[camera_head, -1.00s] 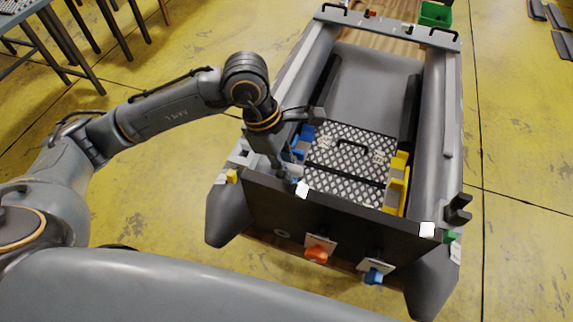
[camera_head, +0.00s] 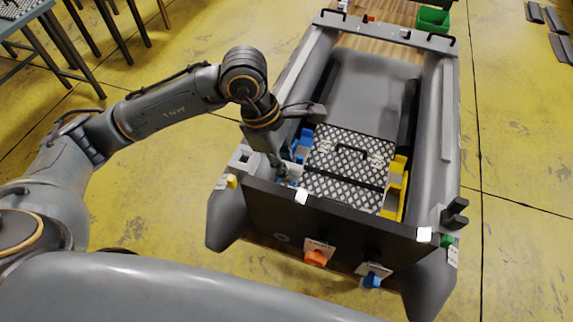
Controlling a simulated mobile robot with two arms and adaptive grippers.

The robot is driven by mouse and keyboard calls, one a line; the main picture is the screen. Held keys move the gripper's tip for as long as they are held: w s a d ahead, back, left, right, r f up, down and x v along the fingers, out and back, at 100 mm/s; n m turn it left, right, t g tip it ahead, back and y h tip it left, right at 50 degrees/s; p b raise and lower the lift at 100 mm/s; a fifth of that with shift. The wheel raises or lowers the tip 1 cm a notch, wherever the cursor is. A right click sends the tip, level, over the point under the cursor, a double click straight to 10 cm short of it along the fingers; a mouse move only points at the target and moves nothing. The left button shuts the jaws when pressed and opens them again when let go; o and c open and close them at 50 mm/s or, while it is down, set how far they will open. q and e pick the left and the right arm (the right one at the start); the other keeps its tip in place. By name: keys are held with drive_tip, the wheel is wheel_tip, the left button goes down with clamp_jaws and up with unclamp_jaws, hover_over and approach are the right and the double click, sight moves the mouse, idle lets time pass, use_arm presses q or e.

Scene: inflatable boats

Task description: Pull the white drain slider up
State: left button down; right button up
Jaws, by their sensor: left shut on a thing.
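The grey inflatable boat (camera_head: 447,120) stands with its dark transom (camera_head: 330,222) toward me. A small white block (camera_head: 301,196), apparently the white drain slider, sits at the transom's top edge on the left. A second white block (camera_head: 424,234) sits at the right end of that edge. My left gripper (camera_head: 289,181) reaches down just inside the transom, shut at the left white block. The wrist and the transom edge hide much of the fingers and the exact contact. My right gripper is out of view.
An orange valve (camera_head: 315,258) and a blue valve (camera_head: 372,280) are on the transom's outer face. Yellow parts (camera_head: 394,188) and a diamond-plate hatch (camera_head: 347,160) lie inside the boat. A green crate (camera_head: 433,19) stands beyond.

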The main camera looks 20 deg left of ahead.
use_arm(q)
drive_tip(key=shift+r+p, duration=0.5)
drive_tip(key=shift+r, duration=0.65)
drive_tip(key=c, duration=1.2)
unclamp_jaws()
drive_tip(key=shift+s, duration=0.1)
drive_tip(key=shift+o, duration=0.2)
drive_tip(key=shift+r+p, duration=1.5)
drive_tip(key=shift+r, duration=2)
drive_tip(key=shift+s+f, duration=0.1)
drive_tip(key=shift+f, duration=0.05)
